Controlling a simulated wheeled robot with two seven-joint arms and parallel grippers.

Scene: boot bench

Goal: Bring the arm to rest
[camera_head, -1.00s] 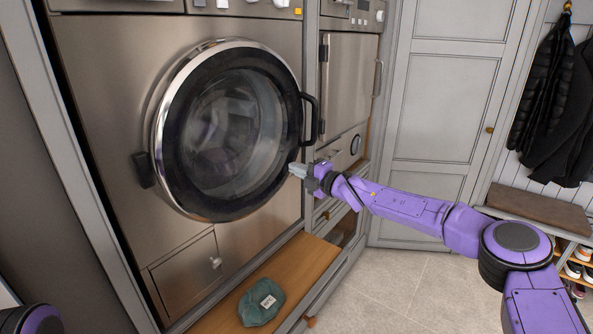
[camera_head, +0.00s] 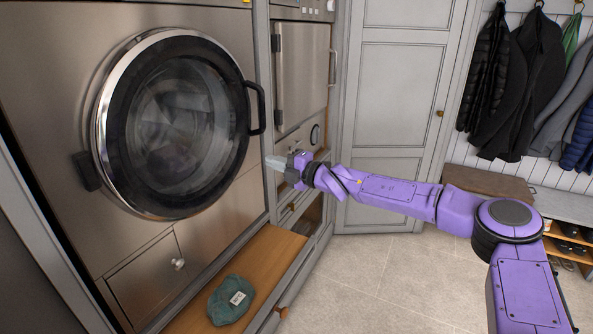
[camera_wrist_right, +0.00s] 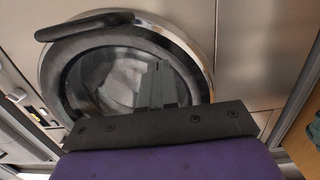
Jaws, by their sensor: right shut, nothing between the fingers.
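My right arm (camera_head: 395,194) is purple and reaches in from the right in the head view. Its gripper (camera_head: 270,163) is shut and empty, and points left just in front of the steel machine, below and right of the black door handle (camera_head: 257,108). The gripper looks apart from the handle. The round glass door (camera_head: 175,122) of the machine is closed. The door also shows in the right wrist view (camera_wrist_right: 120,75), with its handle (camera_wrist_right: 85,24) at the top. My left gripper is not in view.
A green cloth item with a white label (camera_head: 231,299) lies on the wooden shelf (camera_head: 262,250) under the machine. Dark coats (camera_head: 510,85) hang at the right above a bench (camera_head: 488,181) and a shoe rack. The tiled floor (camera_head: 370,275) is clear.

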